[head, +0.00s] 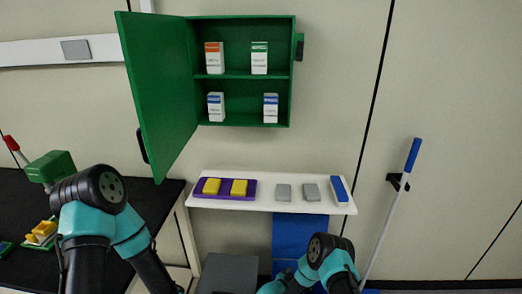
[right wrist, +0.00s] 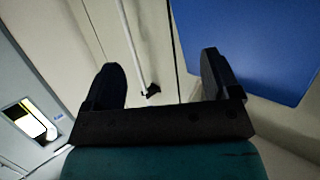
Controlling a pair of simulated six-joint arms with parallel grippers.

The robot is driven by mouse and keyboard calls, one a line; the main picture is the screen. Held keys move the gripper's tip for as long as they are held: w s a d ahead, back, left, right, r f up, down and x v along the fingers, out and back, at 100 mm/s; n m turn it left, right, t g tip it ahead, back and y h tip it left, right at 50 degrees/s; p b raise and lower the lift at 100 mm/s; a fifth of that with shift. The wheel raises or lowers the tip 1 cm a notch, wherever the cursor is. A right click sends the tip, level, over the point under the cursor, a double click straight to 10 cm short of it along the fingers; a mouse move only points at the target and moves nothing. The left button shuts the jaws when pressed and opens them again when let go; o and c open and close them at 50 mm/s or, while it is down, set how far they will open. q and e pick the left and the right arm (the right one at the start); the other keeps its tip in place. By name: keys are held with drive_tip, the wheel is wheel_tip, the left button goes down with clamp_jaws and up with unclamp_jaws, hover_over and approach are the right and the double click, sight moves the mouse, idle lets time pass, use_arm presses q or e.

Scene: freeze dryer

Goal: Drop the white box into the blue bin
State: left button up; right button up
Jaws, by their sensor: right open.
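No plain white box stands out. Several small white boxes with coloured tops stand in the open green cabinet: an orange-topped box (head: 214,60), a green-topped box (head: 259,60) and two blue-topped ones (head: 215,106) (head: 270,108). A blue-and-white block (head: 339,191) lies at the right end of the white shelf. A blue surface (head: 291,232) below the shelf may be the blue bin; its opening cannot be seen. A blue panel (right wrist: 250,45) fills the upper right of the right wrist view. My right gripper (right wrist: 165,80) is open and empty. My left gripper is out of view.
The green cabinet door (head: 158,90) hangs open to the left. The white shelf (head: 262,204) carries a purple tray (head: 224,195) with yellow blocks, and two grey blocks. A blue-handled pole (head: 392,215) leans at the right. A black table (head: 20,210) is at the left.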

drive_tip(key=shift+s+a+r, duration=0.2)
drive_tip(key=shift+s+a, duration=0.25)
drive_tip(key=shift+a, duration=0.1)
drive_tip(key=shift+d, duration=0.1)
drive_tip(key=s+d+n+g+y, duration=0.3)
drive_tip(key=s+d+g, duration=0.1)
drive_tip(key=s+g, duration=0.4)
drive_tip(key=s+d+n+g+y, duration=0.25)
drive_tip(key=s+d+g, duration=0.2)
drive_tip(key=s, duration=0.55)
drive_tip(key=s+a+r+n+g+y, duration=0.2)
drive_tip(key=s+a+r+y, duration=0.25)
drive_tip(key=s+y, duration=0.4)
drive_tip(key=s+d+r+t, duration=0.2)
drive_tip(key=r+t, duration=0.3)
drive_tip(key=r, duration=0.3)
drive_tip(key=shift+s+d+r+t+y, duration=0.35)
drive_tip(key=shift+d+y, duration=0.05)
drive_tip(key=shift+d, duration=0.5)
